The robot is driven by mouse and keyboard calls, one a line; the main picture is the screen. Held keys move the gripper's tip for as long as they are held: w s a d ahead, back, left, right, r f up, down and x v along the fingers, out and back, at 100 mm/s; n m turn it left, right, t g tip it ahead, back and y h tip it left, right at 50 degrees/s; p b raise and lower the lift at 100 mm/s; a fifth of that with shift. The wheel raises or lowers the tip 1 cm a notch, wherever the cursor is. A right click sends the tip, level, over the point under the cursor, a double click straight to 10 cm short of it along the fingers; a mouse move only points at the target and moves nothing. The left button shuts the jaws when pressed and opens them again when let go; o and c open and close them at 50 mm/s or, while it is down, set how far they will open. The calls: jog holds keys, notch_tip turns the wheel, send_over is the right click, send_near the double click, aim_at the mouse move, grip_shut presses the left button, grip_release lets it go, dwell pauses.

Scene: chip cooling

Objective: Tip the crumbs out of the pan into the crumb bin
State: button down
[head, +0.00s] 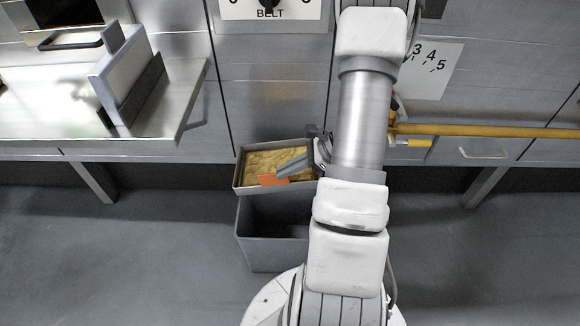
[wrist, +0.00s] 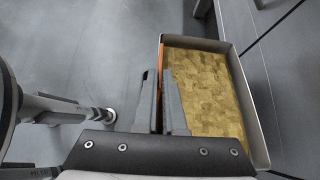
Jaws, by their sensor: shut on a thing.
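The pan (head: 238,181) is a shallow metal tray with yellow-brown crumbs (head: 262,160) covering its floor. It looks roughly level in the head view. An orange patch (head: 271,180) shows on its near side. The crumb bin (head: 262,253) is a grey open box on the floor, below and just in front of the pan. My arm hides its right side.
A steel counter (head: 90,145) with a raised edge juts out at the left. Steel cabinet fronts (head: 270,100) stand behind the pan. A yellow pipe (head: 490,130) runs along the right. Open grey floor (head: 130,255) lies left of the bin.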

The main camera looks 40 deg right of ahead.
aim_at(262, 175)
jog(key=w+a+g+h+p, duration=0.1)
jog(key=p, duration=0.1)
jog(key=w+a+r+g+h+p, duration=0.1)
jog(key=h+p, duration=0.1)
jog(key=p, duration=0.1)
jog(key=shift+a+r, duration=0.1)
jog(key=shift+a, duration=0.3)
jog(key=g+h+p, duration=0.1)
jog(key=w+a+f+h+p, duration=0.1)
jog(key=shift+w+a+g+p, duration=0.1)
jog(key=shift+a+g+p, duration=0.2)
jog(key=shift+g, duration=0.1)
jog(key=w+a+f+g+h+p, duration=0.1)
jog(key=h+p, duration=0.1)
jog(key=p, duration=0.4)
jog(key=shift+w+a+f+g, duration=0.1)
jog(key=shift+a+g, duration=0.05)
jog(key=shift+g, duration=0.15)
jog(key=w+a+f+g+h+p, duration=0.1)
jog(key=h+p, duration=0.1)
jog(key=p, duration=0.7)
jog(key=shift+a, duration=0.15)
jog(key=shift+w+a+f+g+h+p, duration=0.3)
jog(key=shift+f+g+h+p, duration=0.2)
jog(key=shift+p, duration=0.3)
jog(key=shift+a+r, duration=0.1)
